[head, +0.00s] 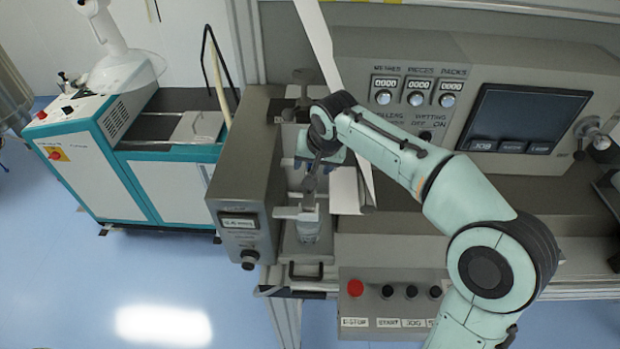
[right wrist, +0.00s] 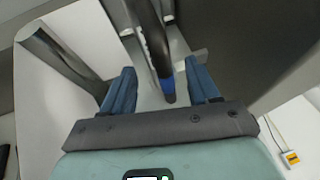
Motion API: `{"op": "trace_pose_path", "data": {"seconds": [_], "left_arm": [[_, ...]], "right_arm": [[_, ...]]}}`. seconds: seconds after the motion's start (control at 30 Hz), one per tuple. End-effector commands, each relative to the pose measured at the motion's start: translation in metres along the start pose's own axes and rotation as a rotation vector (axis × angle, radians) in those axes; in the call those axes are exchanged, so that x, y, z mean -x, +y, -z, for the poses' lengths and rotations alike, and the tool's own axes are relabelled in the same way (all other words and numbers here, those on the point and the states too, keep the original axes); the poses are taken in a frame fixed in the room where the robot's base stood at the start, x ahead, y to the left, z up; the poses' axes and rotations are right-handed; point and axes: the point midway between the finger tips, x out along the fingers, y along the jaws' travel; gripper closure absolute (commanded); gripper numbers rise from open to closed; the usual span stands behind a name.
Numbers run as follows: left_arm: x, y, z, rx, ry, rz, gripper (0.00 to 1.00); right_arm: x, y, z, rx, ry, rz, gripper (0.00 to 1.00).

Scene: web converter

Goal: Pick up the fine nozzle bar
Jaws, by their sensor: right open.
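My right gripper (head: 314,164) points down over the narrow bay between the grey side box and the control console in the head view. In the right wrist view its two blue fingers (right wrist: 160,68) are open. A dark bar with a blue band near its end (right wrist: 167,84) lies between the fingers, with a gap on each side. It looks like the fine nozzle bar, but I cannot read a label. In the head view a dark slim piece (head: 311,181) shows just below the gripper, partly hidden by it. My left gripper is not in view.
The grey side box (head: 240,178) stands close on the left of the gripper. A white web strip (head: 322,45) runs down close to my right arm. The console screen (head: 527,118) is to the right. A teal and white machine (head: 125,150) stands at the left.

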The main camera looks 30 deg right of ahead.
Motion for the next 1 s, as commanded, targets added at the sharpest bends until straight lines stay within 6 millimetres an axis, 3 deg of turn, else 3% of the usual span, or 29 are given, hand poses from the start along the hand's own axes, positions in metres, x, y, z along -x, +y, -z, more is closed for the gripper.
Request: {"op": "trace_pose_path", "data": {"seconds": [0.3,0.5,1.0], "left_arm": [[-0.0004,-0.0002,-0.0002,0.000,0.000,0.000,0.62],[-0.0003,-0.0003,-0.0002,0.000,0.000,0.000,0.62],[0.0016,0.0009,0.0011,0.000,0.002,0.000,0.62]], "right_arm": [[-0.0074,0.0001,-0.0004,0.000,0.000,0.001,0.40],[-0.0072,0.0000,-0.0004,0.000,0.000,0.001,1.00],[-0.0001,-0.0022,0.0030,0.000,0.003,0.003,1.00]]}}
